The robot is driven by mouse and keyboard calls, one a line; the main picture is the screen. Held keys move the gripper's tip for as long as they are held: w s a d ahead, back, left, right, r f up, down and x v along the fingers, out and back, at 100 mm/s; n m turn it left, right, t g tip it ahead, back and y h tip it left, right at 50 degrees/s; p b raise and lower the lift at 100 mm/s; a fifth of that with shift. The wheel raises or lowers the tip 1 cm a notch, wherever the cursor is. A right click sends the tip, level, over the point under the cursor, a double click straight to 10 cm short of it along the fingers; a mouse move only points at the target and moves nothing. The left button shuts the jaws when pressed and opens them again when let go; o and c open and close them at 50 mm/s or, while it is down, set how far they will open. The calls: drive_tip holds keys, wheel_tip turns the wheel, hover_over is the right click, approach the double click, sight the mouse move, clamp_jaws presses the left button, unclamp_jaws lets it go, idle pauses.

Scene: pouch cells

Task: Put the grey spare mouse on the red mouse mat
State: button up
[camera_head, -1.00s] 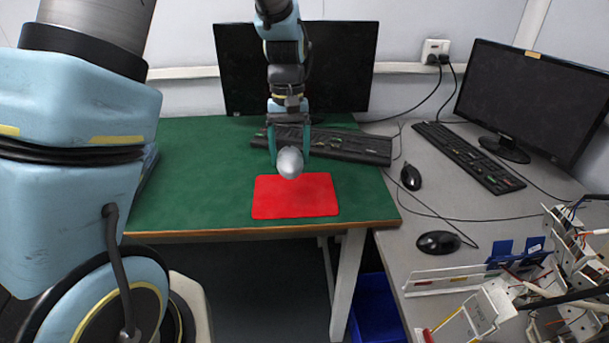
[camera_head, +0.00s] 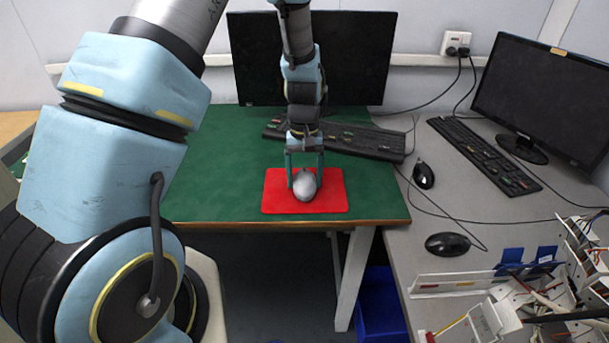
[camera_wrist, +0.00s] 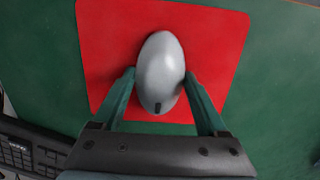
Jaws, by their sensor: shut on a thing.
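The grey mouse (camera_head: 305,185) is between the fingers of my gripper (camera_head: 304,177), over the middle of the red mouse mat (camera_head: 332,203). In the wrist view the grey mouse (camera_wrist: 161,70) shows above the red mat (camera_wrist: 215,45), with the fingertips of my gripper (camera_wrist: 160,78) against its two sides. My gripper is shut on the mouse. The mouse is at or very near the mat; I cannot tell whether it touches. The mat lies flat on the green desk top near its front edge.
A black keyboard (camera_head: 345,140) lies behind the mat, before a dark monitor (camera_head: 360,60). On the grey desk at right are two black mice (camera_head: 424,175) (camera_head: 448,244), another keyboard (camera_head: 480,155) and cables. The green top (camera_head: 215,165) left of the mat is clear.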

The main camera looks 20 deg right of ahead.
sight(304, 173)
drive_tip(key=shift+f, duration=0.15)
drive_tip(key=o, duration=1.3)
wheel_tip(304, 173, up, 12)
drive_tip(key=w+b, duration=0.1)
drive_tip(key=b, duration=0.2)
drive_tip(key=s+a+t, duration=0.1)
drive_tip(key=a, duration=0.7)
drive_tip(key=s+a+r+n+t, duration=0.1)
drive_tip(key=s+a, duration=0.1)
drive_tip(key=a, duration=0.7)
drive_tip(key=s+a+r+n+t, duration=0.1)
drive_tip(key=s+a, duration=0.1)
drive_tip(key=a, duration=0.7)
drive_tip(key=shift+s+a+h, duration=0.15)
drive_tip(key=shift+h, duration=0.15)
